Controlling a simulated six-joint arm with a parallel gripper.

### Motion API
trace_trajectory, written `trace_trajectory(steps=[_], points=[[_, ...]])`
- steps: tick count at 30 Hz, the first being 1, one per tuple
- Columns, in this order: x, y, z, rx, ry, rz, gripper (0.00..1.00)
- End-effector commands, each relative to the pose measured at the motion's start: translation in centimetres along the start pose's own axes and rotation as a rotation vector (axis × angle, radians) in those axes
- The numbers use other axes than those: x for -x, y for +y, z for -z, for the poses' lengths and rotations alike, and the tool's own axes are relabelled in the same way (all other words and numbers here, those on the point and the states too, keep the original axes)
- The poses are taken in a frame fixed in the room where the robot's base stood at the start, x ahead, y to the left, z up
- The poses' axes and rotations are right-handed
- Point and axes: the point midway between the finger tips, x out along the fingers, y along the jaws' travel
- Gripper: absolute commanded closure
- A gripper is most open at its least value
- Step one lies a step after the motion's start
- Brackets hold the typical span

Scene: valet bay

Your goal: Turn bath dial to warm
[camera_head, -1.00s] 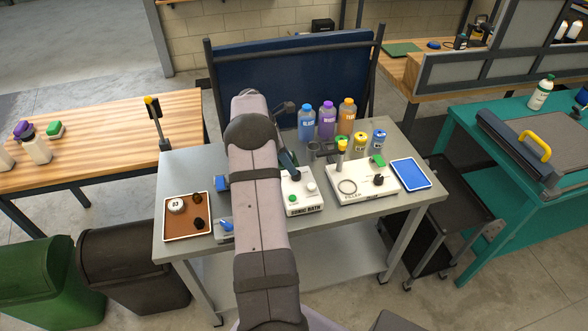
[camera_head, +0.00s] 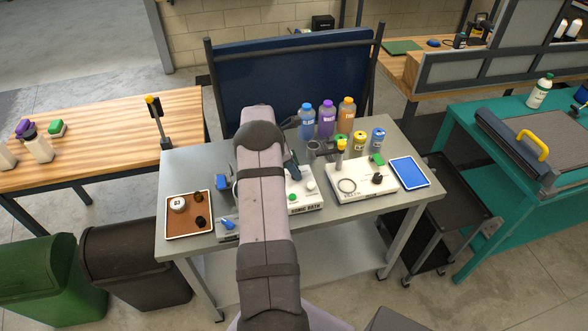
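The white sonic bath (camera_head: 307,201), with its name on the front face, stands on the grey metal table, its left part hidden behind my arm. A green round knob (camera_head: 293,197) and a pale round knob (camera_head: 310,187) show on its top. I cannot tell which is the dial, nor read any setting. My gripper (camera_head: 294,172) is mostly hidden behind my arm; a dark part of it shows above the back of the bath. Whether it touches anything, or is open or shut, cannot be seen.
Right of the bath is a white unit (camera_head: 362,180) with a black knob, then a blue tray (camera_head: 409,172). Several bottles (camera_head: 326,120) and small jars stand behind. A brown tray (camera_head: 174,226) with small parts lies left. A blue item (camera_head: 221,181) sits beside my arm.

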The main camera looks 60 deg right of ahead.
Motion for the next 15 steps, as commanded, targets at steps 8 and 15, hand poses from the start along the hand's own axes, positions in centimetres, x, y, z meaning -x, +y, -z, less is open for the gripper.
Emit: trace_trajectory(steps=[8, 15], points=[[-0.31, 0.11, 0.10, -0.056, -0.001, 0.024, 0.97], [-0.36, 0.33, 0.09, -0.223, -0.001, 0.091, 0.97]])
